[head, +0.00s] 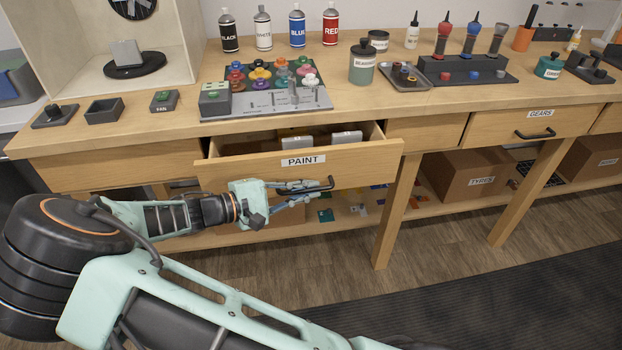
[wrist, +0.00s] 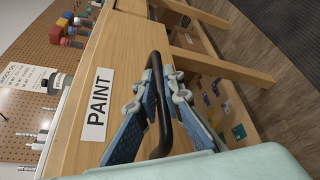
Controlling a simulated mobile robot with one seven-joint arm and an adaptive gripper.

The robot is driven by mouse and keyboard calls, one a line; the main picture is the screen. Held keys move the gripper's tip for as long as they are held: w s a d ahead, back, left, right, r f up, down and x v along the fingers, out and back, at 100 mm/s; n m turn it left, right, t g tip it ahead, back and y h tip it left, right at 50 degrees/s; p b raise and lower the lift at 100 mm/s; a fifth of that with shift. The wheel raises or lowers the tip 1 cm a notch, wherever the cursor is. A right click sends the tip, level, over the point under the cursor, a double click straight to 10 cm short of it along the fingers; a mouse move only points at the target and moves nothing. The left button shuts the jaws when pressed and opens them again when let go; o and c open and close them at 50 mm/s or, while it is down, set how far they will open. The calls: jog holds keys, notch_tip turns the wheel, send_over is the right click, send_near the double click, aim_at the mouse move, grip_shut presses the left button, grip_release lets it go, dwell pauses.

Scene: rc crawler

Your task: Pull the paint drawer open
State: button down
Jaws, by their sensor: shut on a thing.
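The paint drawer (head: 350,163) is a light wooden drawer with a white "PAINT" label (head: 303,161). It is partly open, jutting out from the bench, and two pale blocks (head: 346,138) show inside it. Its dark bar handle (head: 328,186) is on the front, below the label. My gripper (head: 303,188) reaches the handle from the left and is shut on it. In the wrist view the blue finger pads lie on either side of the black handle (wrist: 162,105), with the label (wrist: 97,104) to their left.
The workbench top (head: 420,113) above holds paint bottles, a tray of colored pots and tools. A "GEARS" drawer (head: 560,127) is shut at the right. A bench leg (head: 398,210) stands just right of the paint drawer. Boxes sit on the lower shelf. The floor in front is clear.

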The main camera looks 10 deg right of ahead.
jog(key=s+p, duration=0.7)
jog(key=s, duration=1.7)
jog(key=shift+p, duration=0.3)
jog(key=shift+s, duration=0.1)
jog(key=c, duration=2.3)
grip_release()
jog(key=v, duration=1.2)
jog(key=shift+a, duration=0.1)
